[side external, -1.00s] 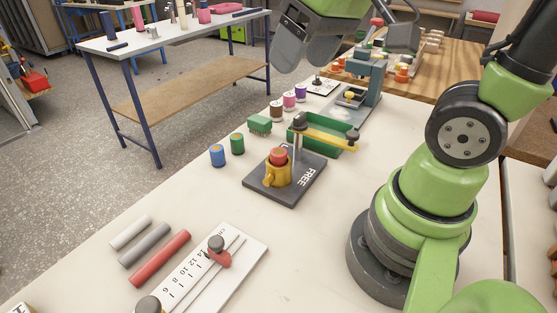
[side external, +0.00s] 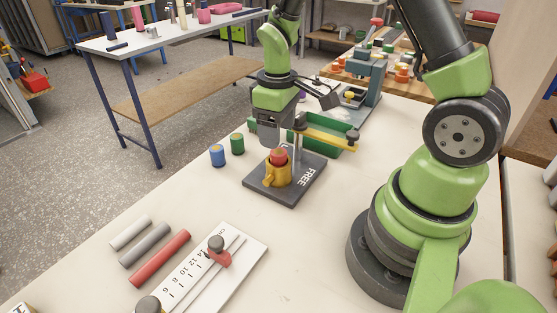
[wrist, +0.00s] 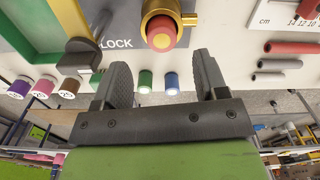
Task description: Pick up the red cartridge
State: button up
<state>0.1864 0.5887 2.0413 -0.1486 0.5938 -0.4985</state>
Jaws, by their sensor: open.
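The red cartridge (side external: 279,157) stands upright in a brass-yellow cup (side external: 277,176) on a dark plate marked FREE. Its round end shows at the top centre of the wrist view (wrist: 161,38), inside the cup's ring (wrist: 160,9). A yellow lever arm (side external: 327,138) on a post beside the cup points away to the right, clear of the cartridge. My gripper (side external: 268,138) hangs above and just behind the cup, fingers down. In the wrist view my gripper (wrist: 161,78) has its two fingers apart with nothing held between them, and the cartridge lies beyond their tips.
A blue cylinder (side external: 217,156) and a green cylinder (side external: 237,144) stand left of the plate. A green tray (side external: 322,143) lies behind it. White, grey and red rods (side external: 160,258) and a scale board (side external: 235,275) lie in front. The tabletop between is bare.

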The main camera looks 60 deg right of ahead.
aim_at(278, 152)
notch_tip(278, 152, down, 5)
jog(key=shift+s+a+f, duration=0.1)
jog(key=shift+s, duration=0.05)
jog(key=shift+c, duration=0.2)
jog(key=c, duration=1)
